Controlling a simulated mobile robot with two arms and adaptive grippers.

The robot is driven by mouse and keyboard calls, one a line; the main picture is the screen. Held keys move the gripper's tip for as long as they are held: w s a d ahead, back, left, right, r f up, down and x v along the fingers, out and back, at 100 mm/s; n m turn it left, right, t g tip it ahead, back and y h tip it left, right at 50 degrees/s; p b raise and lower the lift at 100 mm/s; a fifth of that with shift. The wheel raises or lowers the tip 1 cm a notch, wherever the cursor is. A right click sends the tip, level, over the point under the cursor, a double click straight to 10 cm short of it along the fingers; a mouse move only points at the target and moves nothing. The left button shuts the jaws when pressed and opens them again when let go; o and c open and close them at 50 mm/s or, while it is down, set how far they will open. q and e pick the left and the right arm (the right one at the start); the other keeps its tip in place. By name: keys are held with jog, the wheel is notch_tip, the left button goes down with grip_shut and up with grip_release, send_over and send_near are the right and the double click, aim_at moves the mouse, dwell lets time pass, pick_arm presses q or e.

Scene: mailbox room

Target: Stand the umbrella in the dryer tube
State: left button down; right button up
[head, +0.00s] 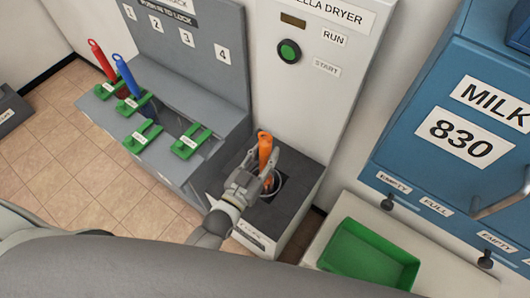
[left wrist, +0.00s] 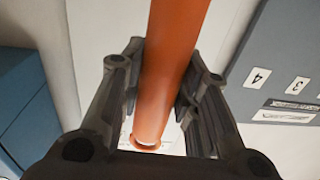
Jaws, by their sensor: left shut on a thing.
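The orange umbrella (head: 265,147) is roughly upright over the dryer's dark base, its orange top above my fingers. My left gripper (head: 262,168) is shut around it. The left wrist view shows the orange shaft (left wrist: 172,62) between the two dark fingers (left wrist: 162,85). My right gripper is not in view.
The white dryer panel (head: 330,75) with a green button (head: 289,51) rises behind. To the left, a grey locking rack (head: 180,100) has green latches and holds a red umbrella (head: 102,60) and a blue umbrella (head: 127,75). A green tray (head: 368,257) and blue milk dispenser (head: 425,110) are right.

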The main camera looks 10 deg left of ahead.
pick_arm(q)
jog(key=c, duration=1)
grip_release()
jog(key=shift+s+f, duration=0.1)
jog(key=shift+s, duration=0.05)
jog(key=shift+s+a, duration=0.1)
jog(key=shift+s, duration=0.15)
jog(key=v, duration=1.1)
jog(key=shift+a, duration=0.1)
